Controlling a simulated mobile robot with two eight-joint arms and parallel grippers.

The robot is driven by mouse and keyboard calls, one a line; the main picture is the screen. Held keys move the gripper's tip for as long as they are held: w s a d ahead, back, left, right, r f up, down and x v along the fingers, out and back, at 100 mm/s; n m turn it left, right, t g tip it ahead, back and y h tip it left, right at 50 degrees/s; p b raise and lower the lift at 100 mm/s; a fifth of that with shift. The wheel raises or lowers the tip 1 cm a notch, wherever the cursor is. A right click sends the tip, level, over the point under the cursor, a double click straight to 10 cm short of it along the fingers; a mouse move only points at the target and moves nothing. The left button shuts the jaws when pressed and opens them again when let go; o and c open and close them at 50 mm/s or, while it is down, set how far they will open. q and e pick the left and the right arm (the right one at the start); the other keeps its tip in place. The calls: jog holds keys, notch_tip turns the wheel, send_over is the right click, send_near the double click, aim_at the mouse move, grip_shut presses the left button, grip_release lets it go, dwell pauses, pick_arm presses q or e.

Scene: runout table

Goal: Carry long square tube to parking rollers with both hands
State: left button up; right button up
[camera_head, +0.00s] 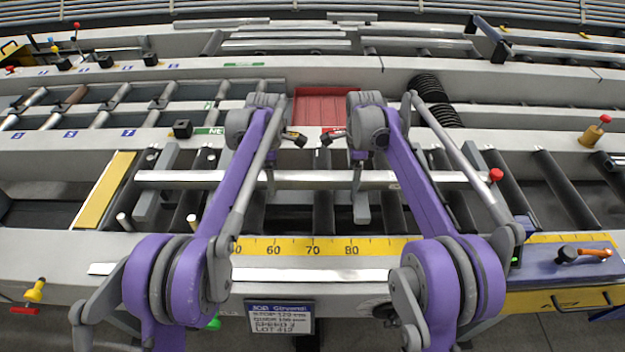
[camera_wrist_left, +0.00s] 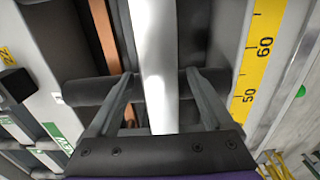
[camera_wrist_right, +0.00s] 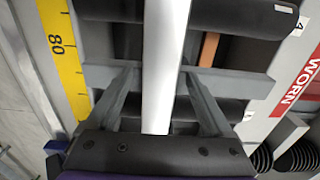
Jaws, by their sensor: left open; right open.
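The long square tube (camera_head: 320,180) is pale and lies left to right across the black rollers of the runout table. My left gripper (camera_head: 270,178) is over the tube left of its middle; in the left wrist view its open fingers (camera_wrist_left: 160,80) stand on both sides of the tube (camera_wrist_left: 155,35). My right gripper (camera_head: 358,185) is over it further right; in the right wrist view its open fingers (camera_wrist_right: 158,78) also straddle the tube (camera_wrist_right: 165,40). I cannot tell whether any finger touches it. Which rollers are the parking rollers is not clear; grey rollers with blue labels (camera_head: 110,105) lie behind on the left.
A yellow scale (camera_head: 330,247) runs along the front rail, with a pale strip (camera_head: 340,275) before it. Behind are a red tray (camera_head: 325,103), a small black block (camera_head: 182,128) and black coils (camera_head: 428,88). A red-topped knob (camera_head: 495,176) stands near the tube's right end.

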pick_arm(q)
jog(key=shift+f, duration=0.2)
pick_arm(e)
jog(key=shift+f, duration=0.2)
pick_arm(q)
grip_shut()
pick_arm(e)
grip_shut()
pick_arm(q)
jog(key=shift+r, duration=0.1)
pick_arm(e)
jog(key=shift+r, duration=0.1)
dwell(0.8)
